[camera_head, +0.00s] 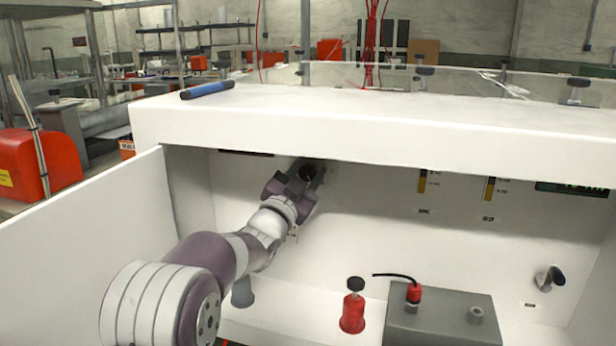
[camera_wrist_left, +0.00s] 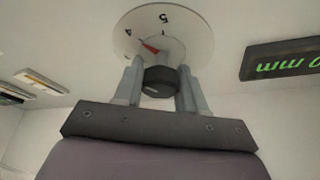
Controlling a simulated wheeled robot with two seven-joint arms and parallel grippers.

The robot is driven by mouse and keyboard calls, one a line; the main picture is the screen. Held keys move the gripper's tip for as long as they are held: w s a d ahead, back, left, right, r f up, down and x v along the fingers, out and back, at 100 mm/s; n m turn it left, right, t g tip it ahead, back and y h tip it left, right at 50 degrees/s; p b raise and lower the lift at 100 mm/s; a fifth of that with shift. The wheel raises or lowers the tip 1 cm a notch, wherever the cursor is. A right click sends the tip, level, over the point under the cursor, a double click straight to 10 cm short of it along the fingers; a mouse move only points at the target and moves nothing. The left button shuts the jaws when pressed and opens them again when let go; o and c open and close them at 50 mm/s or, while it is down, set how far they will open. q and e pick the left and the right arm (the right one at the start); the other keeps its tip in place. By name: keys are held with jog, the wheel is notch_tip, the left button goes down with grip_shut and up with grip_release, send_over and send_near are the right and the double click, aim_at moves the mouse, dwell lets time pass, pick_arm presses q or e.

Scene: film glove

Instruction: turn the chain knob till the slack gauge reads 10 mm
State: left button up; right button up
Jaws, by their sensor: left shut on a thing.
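My left gripper (camera_head: 303,178) reaches into the white cabinet against its back wall. In the left wrist view its two grey fingers (camera_wrist_left: 158,74) are shut on a dark round knob (camera_wrist_left: 160,83), one on each side. A dark readout (camera_wrist_left: 283,60) with green characters shows upside down at the right; a 0 and "mm" are visible, but the frame edge cuts the rest. The gripper mostly hides the knob in the head view. My right gripper is out of view.
A red knobbed fitting (camera_head: 353,313), a grey box (camera_head: 442,318) and a small lever (camera_head: 549,278) are lower right. The open door panel (camera_head: 80,235) stands left.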

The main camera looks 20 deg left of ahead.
pick_arm(q)
jog(key=shift+f+m, duration=0.15)
jog(key=shift+m, duration=0.55)
jog(key=o, duration=1)
jog(key=shift+o, duration=0.2)
jog(key=v, duration=1.2)
jog(key=shift+s+a, duration=0.2)
jog(key=shift+s, duration=0.1)
